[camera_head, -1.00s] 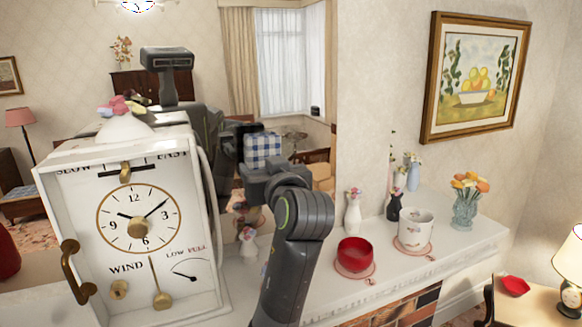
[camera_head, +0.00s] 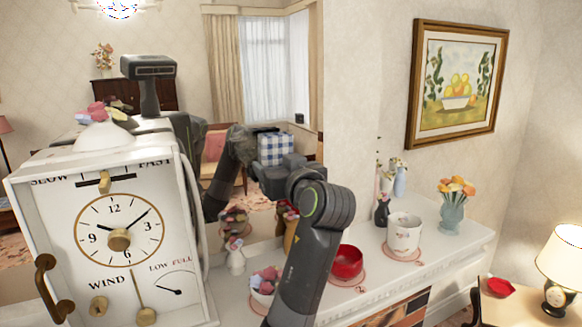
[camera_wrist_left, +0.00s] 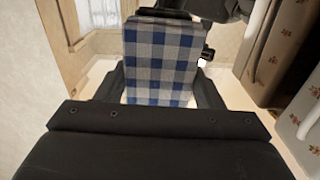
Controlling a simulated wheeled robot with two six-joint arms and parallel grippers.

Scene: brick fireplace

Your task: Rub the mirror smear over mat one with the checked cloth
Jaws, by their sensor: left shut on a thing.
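The blue-and-white checked cloth (camera_head: 275,148) is upright in my left gripper (camera_head: 270,172), in front of the mirror (camera_head: 262,232). In the left wrist view the cloth (camera_wrist_left: 160,62) fills the space between the jaws, with a dark shape, apparently the reflected arm, close behind it. I cannot tell whether the cloth touches the glass. No smear can be made out. My right gripper is not in view.
A large white clock (camera_head: 118,235) stands at the left. The red bowl (camera_head: 347,263), the white cup (camera_head: 404,233), a bowl of pink pieces (camera_head: 264,282) and flower vases (camera_head: 452,212) crowd the mantel near my arm. A framed picture (camera_head: 457,85) hangs at right.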

